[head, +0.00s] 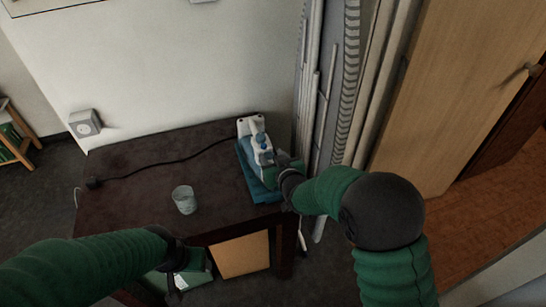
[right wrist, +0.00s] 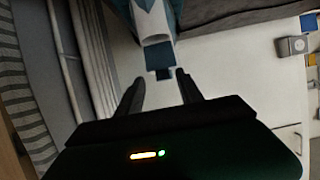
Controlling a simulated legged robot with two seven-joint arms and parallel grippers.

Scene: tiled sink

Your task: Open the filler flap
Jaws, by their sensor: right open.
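A white and blue appliance that looks like a steam iron (head: 262,148) stands at the right end of the dark table, on a blue base (head: 262,190). In the right wrist view its white and blue body (right wrist: 153,22) comes in from the top, and a small dark blue flap-like part (right wrist: 160,60) shows at its end. My right gripper (head: 280,165) is at the appliance's right side. In the wrist view the right gripper (right wrist: 160,88) is open, its fingertips just short of the blue part, with nothing between them. My left gripper (head: 180,262) is low at the table's front edge; its fingers are unclear.
A clear glass (head: 184,199) stands mid-table (head: 125,200). A dark cord (head: 165,163) runs across the table to the left edge. A wall socket (head: 85,123) is behind. Upright poles and a ribbed hose (head: 348,80) stand close to the table's right. A box (head: 240,255) sits below.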

